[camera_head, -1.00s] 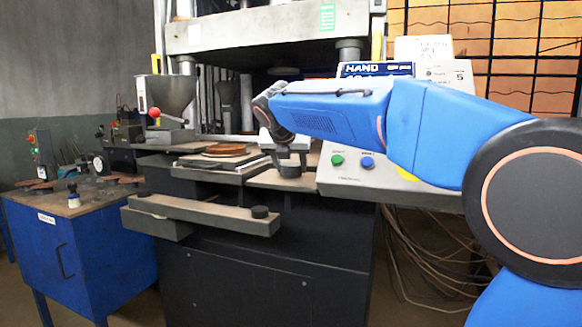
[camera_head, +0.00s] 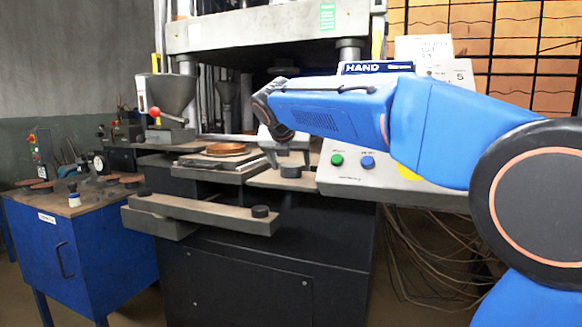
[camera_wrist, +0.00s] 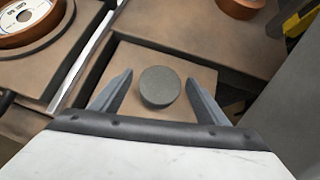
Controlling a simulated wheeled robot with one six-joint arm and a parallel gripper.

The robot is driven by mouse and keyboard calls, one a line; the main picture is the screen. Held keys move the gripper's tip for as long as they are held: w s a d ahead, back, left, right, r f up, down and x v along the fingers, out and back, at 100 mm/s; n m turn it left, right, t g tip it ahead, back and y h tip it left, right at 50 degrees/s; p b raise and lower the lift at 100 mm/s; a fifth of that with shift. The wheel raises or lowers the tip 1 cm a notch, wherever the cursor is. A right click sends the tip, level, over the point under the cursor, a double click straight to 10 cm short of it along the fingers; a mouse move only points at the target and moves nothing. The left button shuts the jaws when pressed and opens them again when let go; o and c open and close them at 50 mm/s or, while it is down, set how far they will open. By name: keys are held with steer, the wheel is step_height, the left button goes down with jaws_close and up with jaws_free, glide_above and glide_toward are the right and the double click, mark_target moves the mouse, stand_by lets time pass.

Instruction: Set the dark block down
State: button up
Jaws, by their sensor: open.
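The dark block (camera_head: 291,171) is a short, round, dark grey cylinder. It stands upright on the brown ledge (camera_head: 262,180) at the right front of the press. The wrist view shows its round top (camera_wrist: 159,87) between the two fingers, with a gap on each side. My gripper (camera_head: 291,157) is open just above and around the block, pointing down. The fingers (camera_wrist: 159,80) do not touch the block in the wrist view.
A brown disc on a metal plate (camera_head: 226,149) lies left of the ledge. A lower bar with a dark knob (camera_head: 260,211) juts out in front. A control panel with green and blue buttons (camera_head: 352,174) is close on the right.

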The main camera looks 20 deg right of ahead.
steer(key=v, duration=1.1)
steer(key=shift+s, duration=0.1)
